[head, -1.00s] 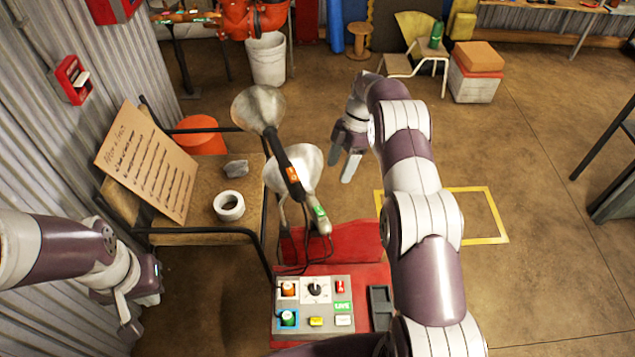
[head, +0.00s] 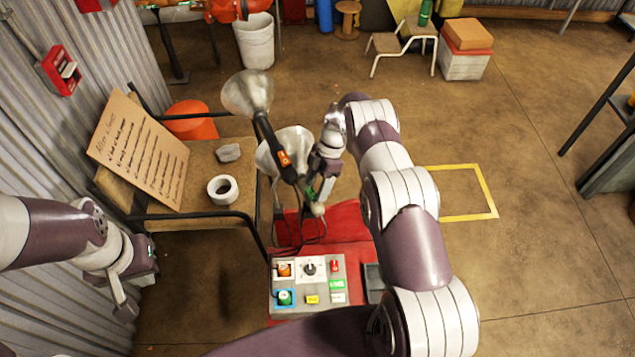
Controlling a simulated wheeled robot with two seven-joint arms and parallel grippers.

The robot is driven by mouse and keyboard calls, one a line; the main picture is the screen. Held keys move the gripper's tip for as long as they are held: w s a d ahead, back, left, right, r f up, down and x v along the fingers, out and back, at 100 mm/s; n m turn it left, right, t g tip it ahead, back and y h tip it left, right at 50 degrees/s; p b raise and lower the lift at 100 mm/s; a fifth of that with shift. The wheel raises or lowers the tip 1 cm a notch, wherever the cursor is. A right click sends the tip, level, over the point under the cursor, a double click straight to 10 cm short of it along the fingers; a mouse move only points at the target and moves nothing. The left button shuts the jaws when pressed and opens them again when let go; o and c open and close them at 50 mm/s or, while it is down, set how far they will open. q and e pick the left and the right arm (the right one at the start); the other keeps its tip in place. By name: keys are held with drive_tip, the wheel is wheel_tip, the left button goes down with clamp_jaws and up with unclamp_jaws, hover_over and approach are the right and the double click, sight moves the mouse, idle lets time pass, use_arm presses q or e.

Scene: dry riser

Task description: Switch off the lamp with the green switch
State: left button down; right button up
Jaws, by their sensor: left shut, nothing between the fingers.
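Two metal-shaded lamps stand side by side above the red stand. The lamp with the green switch (head: 290,142) has its shade at the right; its green switch (head: 309,194) is partly visible low on the handle. The lamp with the orange switch (head: 246,93) is to its left; its orange switch (head: 284,159) shows clearly. My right gripper (head: 318,188) points down at the handle beside the green switch. Its fingertips overlap the handle, and I cannot tell whether they touch it or how far apart they are. My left gripper (head: 125,302) is shut and empty, low at the left.
A control box (head: 320,307) with buttons and a knob sits on the red stand (head: 349,222) below the lamps. Open floor lies to the right.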

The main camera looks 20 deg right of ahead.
drive_tip(key=c, duration=1)
drive_tip(key=shift+r+p, duration=0.2)
drive_tip(key=shift+p, duration=0.2)
drive_tip(key=shift+s+r+t+p, duration=0.2)
drive_tip(key=shift+s+t+p, duration=0.15)
drive_tip(key=shift+t+p, duration=0.65)
drive_tip(key=shift+f+n+t, duration=0.3)
drive_tip(key=shift+f, duration=0.05)
drive_tip(key=o, duration=1.1)
drive_tip(key=shift+c, duration=0.2)
drive_tip(key=v, duration=1.2)
drive_tip(key=shift+d+r+b, duration=0.3)
drive_tip(key=shift+b, duration=0.1)
